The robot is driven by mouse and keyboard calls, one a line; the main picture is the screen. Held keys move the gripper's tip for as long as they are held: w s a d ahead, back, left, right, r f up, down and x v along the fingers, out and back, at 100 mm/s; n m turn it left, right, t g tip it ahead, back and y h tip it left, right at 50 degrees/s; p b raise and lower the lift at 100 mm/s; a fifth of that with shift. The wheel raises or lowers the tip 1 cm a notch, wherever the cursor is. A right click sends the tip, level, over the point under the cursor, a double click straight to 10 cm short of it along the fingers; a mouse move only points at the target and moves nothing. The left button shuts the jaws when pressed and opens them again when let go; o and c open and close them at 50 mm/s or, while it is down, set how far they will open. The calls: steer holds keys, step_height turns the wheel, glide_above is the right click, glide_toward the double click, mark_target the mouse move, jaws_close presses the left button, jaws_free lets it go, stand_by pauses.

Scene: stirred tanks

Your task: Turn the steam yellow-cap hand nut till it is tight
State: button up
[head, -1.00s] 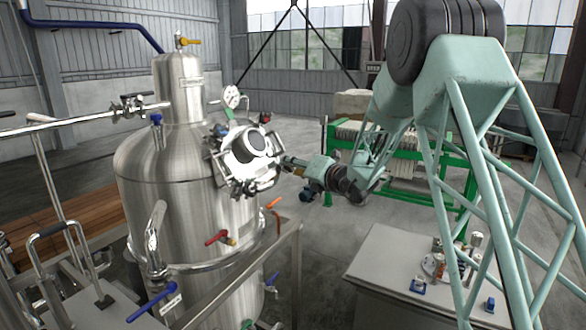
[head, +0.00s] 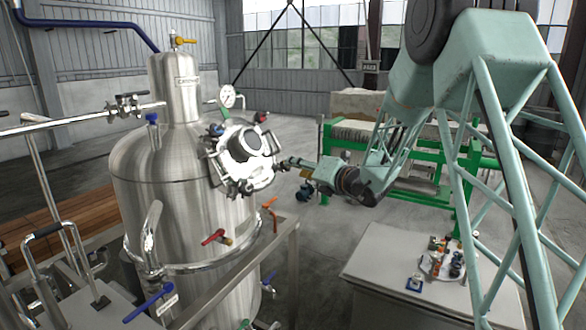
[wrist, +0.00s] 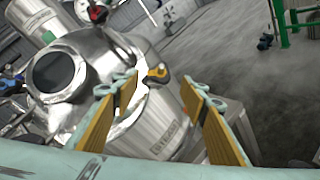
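The yellow-cap hand nut (wrist: 157,75) shows in the wrist view, at the edge of the shiny round hatch. It lies in the picture between my finger tips and beyond them; no contact shows. My gripper (wrist: 160,97) is open and empty, with yellow pads facing each other. In the head view my gripper (head: 283,163) is just right of the hatch (head: 244,160) on the steel tank (head: 165,205). I cannot pick out the yellow cap there. A label (wrist: 168,134) below the nut is too blurred to read.
A red cap (wrist: 97,13) sits farther around the hatch, and a pressure gauge (head: 228,96) stands above it. An orange-handled valve (head: 270,203) and a metal rail (head: 245,265) lie below. A grey bench (head: 385,265) with small parts stands at lower right.

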steer(key=v, duration=0.6)
stand_by(0.5)
